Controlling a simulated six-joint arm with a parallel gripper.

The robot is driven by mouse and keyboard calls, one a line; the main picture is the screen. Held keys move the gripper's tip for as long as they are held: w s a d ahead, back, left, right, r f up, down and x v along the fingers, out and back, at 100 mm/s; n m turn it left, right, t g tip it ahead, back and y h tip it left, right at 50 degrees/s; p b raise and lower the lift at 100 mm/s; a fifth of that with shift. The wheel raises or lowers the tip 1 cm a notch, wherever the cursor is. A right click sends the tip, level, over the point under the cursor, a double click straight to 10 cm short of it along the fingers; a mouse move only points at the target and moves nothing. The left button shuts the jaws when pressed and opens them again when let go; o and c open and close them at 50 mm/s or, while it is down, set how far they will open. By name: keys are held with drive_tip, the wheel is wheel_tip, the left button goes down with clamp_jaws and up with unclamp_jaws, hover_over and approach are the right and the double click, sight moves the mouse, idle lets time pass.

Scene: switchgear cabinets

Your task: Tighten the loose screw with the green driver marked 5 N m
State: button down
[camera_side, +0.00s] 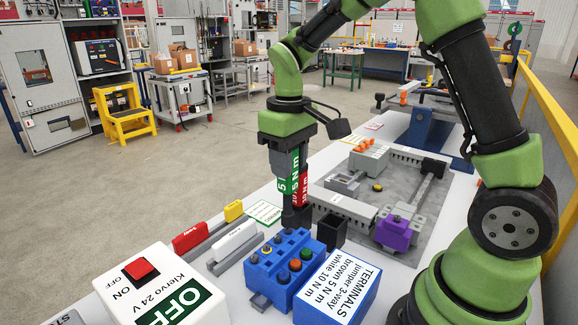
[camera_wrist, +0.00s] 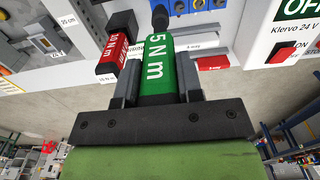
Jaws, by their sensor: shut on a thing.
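The green driver (camera_side: 289,172) is upright between the fingers of my gripper (camera_side: 287,155) in the side view. In the wrist view the green driver (camera_wrist: 158,70), marked 5 N m, lies between the two fingers of my gripper (camera_wrist: 157,85), which is shut on it. A red driver (camera_side: 302,190) stands close beside it, and it shows left of the green one in the wrist view (camera_wrist: 119,45). I cannot make out the loose screw.
A blue block with coloured knobs (camera_side: 278,265) and a box marked TERMINALS (camera_side: 338,290) stand in front. A grey plate (camera_side: 350,205) carries rails and a purple part (camera_side: 397,233). A switch box marked OFF (camera_side: 158,288) is front left.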

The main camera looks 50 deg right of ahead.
drive_tip(key=shift+r, duration=2.2)
